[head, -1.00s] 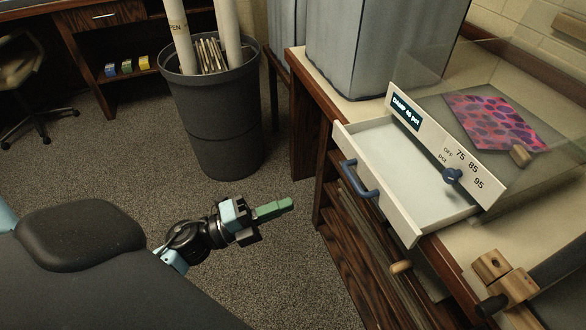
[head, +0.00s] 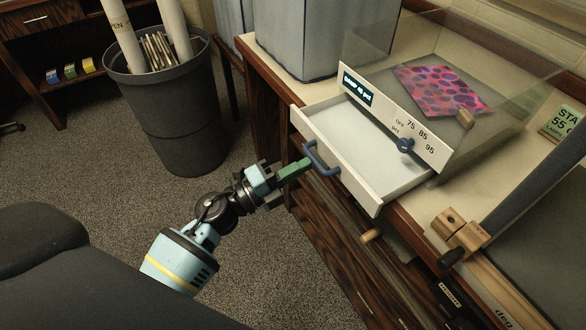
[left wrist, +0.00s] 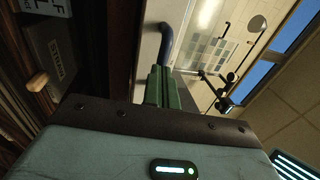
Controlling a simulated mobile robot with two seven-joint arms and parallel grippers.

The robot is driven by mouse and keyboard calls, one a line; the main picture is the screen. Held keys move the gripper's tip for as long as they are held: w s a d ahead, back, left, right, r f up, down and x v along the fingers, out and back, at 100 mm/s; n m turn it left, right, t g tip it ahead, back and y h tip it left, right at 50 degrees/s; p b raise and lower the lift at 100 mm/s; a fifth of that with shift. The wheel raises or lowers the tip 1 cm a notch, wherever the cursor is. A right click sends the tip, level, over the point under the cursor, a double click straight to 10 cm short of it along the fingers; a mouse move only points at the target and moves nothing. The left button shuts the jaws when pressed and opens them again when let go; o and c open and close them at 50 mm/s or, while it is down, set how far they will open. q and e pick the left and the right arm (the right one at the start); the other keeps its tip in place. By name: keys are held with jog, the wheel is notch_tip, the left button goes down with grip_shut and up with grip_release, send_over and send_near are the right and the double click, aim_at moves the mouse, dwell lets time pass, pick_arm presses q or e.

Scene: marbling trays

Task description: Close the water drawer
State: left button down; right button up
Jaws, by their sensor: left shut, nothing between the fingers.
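The water drawer (head: 357,177) is a white tray-like drawer pulled out from under a clear box with a dial panel (head: 395,122). Its blue handle (head: 321,159) is on the front face. My left gripper (head: 304,164) is shut and empty, its green fingertips just left of the handle; whether they touch it I cannot tell. In the left wrist view the shut green fingers (left wrist: 163,86) point toward the white drawer front (left wrist: 149,45), with the blue handle (left wrist: 166,42) just beyond them. My right gripper is not in view.
A dark bin (head: 171,112) with rolled tubes stands on the carpet at left. A wooden knob (head: 371,236) sticks out below the drawer. A patterned pink sheet (head: 436,88) is inside the clear box.

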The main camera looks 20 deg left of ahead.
aim_at(355, 147)
pick_arm(q)
jog(key=f+x, duration=0.1)
jog(key=x, duration=0.4)
jog(key=b+x, duration=0.1)
jog(key=x, duration=0.3)
jog(key=f+b+x, duration=0.1)
jog(key=x, duration=0.4)
jog(key=shift+w+d+f, duration=0.25)
jog(key=shift+w+f, duration=0.05)
jog(key=shift+w, duration=0.15)
jog(key=shift+w+d, duration=0.1)
jog(key=shift+w, duration=0.1)
jog(key=shift+r, duration=0.25)
jog(key=shift+r, duration=0.1)
